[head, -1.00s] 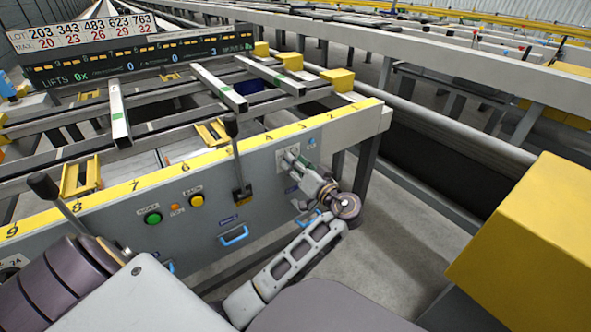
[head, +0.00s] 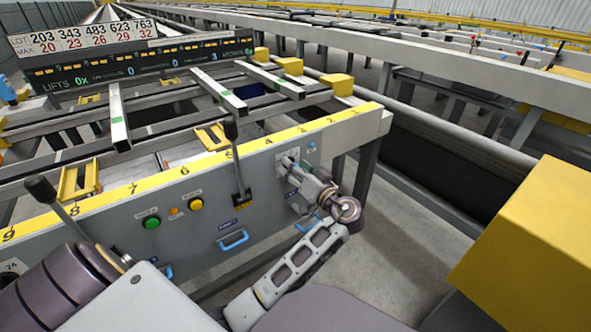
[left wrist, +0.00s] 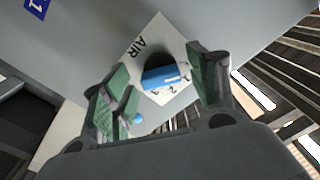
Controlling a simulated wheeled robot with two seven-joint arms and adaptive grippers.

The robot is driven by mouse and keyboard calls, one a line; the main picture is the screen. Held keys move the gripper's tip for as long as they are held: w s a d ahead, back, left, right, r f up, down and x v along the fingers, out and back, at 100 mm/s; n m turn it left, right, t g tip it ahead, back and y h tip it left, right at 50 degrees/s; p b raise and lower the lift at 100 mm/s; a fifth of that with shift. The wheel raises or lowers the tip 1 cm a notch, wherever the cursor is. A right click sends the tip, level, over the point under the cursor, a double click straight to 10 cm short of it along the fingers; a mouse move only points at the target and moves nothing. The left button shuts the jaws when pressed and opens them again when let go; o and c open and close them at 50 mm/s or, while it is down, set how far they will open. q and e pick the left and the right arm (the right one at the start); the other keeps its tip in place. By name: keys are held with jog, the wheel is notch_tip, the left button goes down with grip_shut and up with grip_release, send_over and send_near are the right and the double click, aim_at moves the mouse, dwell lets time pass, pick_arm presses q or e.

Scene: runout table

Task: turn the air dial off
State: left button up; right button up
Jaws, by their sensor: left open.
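The air dial (left wrist: 165,78) shows in the left wrist view as a blue bar handle on a dark round base. It sits on a white plate marked AIR (left wrist: 140,47); small markings below the handle are too small to read. My left gripper (left wrist: 162,84) is open, with one green-padded finger on each side of the dial. I cannot tell whether either finger touches it. In the head view my left gripper (head: 293,167) is at the right part of the grey panel and mostly hides the dial. My right gripper is not in view.
The panel (head: 270,185) also carries a green button (head: 152,222), a yellow button (head: 196,204), a black-knobbed lever (head: 236,165) and a blue handle (head: 232,240). A second lever (head: 55,205) stands at left. A yellow block (head: 535,245) is at right.

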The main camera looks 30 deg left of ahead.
pick_arm(q)
jog(key=shift+r, duration=0.15)
jog(key=shift+r, duration=4.85)
jog(key=shift+s, duration=0.15)
